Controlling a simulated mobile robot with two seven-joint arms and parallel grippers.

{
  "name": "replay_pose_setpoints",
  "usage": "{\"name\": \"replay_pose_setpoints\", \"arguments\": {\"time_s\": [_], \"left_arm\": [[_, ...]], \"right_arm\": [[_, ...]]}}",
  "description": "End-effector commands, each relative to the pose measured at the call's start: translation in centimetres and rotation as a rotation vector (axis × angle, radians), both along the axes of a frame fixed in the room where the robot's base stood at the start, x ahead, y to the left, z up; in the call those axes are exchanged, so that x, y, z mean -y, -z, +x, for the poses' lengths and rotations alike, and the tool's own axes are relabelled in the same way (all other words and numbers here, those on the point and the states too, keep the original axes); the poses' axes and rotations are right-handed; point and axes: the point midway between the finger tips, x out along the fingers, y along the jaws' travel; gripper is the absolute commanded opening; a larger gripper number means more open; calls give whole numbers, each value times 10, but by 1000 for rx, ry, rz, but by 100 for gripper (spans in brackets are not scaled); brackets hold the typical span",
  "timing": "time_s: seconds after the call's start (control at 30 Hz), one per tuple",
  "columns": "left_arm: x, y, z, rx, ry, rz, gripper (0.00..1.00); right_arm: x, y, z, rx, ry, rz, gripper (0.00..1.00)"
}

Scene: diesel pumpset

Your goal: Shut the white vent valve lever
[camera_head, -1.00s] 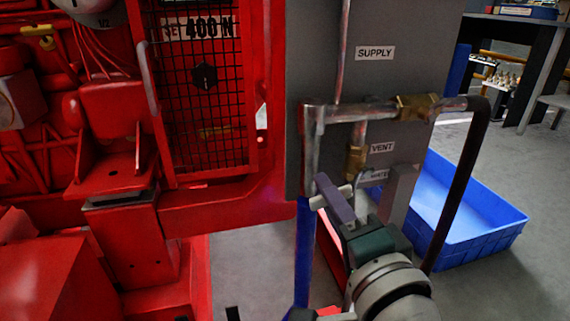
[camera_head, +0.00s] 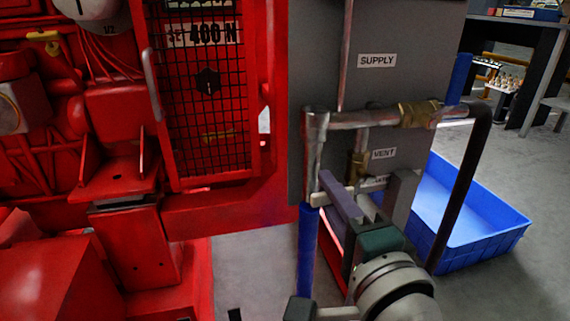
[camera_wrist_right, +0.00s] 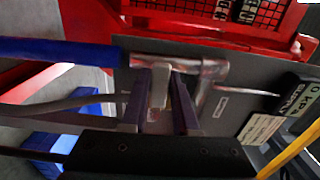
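The white vent valve lever (camera_head: 322,198) sticks out sideways below the brass vent valve (camera_head: 358,166), beside the VENT label (camera_head: 384,154). My right gripper (camera_head: 362,184) reaches toward the panel from below, with a purple finger across the lever in the head view. In the right wrist view the lever's pale end (camera_wrist_right: 158,88) lies between the two purple fingers of my right gripper (camera_wrist_right: 163,90). The fingers are spread, with a gap by the right one; contact with the left one is unclear. Part of the lever is hidden behind the finger. My left gripper is not in view.
The grey panel (camera_head: 410,60) carries steel pipes and a brass supply valve (camera_head: 418,113) just above. A blue upright tube (camera_head: 308,255) stands left of my gripper. The red machine (camera_head: 110,200) fills the left. A blue tray (camera_head: 475,240) lies on the floor at right.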

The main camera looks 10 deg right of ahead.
Motion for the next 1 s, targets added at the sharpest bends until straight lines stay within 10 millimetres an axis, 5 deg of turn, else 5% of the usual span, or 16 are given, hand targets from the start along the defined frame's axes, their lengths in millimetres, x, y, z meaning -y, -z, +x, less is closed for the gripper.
{"name": "replay_pose_setpoints", "arguments": {"time_s": [0.2,0.53,1.0], "left_arm": [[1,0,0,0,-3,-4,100],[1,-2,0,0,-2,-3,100],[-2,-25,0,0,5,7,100]], "right_arm": [[0,0,0,0,0,-1,54],[0,0,-5,-2,0,-1,55],[3,-1,-87,-3,-1,-2,55]]}}
